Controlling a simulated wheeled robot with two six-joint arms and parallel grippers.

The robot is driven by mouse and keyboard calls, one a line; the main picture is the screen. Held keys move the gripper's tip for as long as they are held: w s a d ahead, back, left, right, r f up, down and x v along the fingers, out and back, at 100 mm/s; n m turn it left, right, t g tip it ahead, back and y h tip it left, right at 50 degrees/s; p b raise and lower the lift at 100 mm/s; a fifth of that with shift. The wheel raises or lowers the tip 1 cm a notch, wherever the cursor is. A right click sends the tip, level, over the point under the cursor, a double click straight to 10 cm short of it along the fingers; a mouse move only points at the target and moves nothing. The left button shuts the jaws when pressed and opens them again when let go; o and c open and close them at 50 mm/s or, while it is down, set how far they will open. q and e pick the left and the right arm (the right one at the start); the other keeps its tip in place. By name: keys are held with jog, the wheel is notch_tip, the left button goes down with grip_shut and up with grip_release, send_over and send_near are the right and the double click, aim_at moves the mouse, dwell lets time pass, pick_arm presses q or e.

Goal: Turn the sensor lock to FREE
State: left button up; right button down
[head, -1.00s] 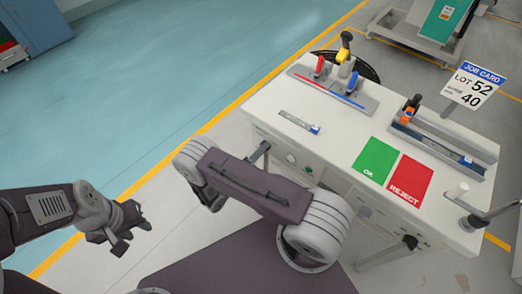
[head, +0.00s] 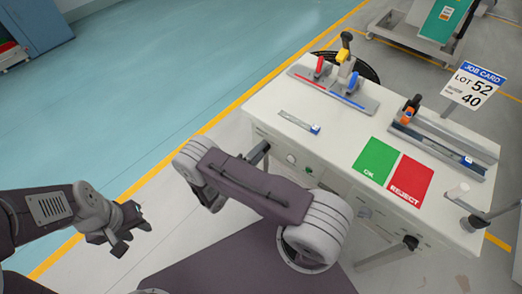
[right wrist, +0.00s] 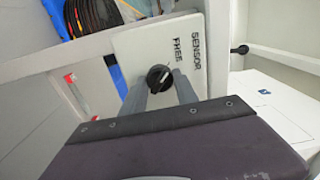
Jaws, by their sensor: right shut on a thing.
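In the right wrist view a round black knob (right wrist: 158,78) with a pale mark sits on a white panel (right wrist: 135,42). Beside it the words FREE (right wrist: 178,48) and SENSOR (right wrist: 196,48) read sideways. The pale mark slants toward the upper right; I cannot tell which setting it marks. My right gripper (right wrist: 160,88) has its grey fingers on either side of the knob and is shut on it. In the head view my right arm hides this gripper and the knob. My left gripper (head: 130,230) is empty, away from the bench, its fingers apart.
The white bench (head: 330,145) carries a red-and-blue lever fixture (head: 335,88), a small gauge (head: 300,122), a green OK mat (head: 374,160), a red REJECT mat (head: 410,180) and a grey rail fixture (head: 440,143). Open floor lies left.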

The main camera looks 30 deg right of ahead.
jog(key=c, duration=0.9)
grip_release()
jog(key=shift+c, duration=0.2)
jog(key=v, duration=0.9)
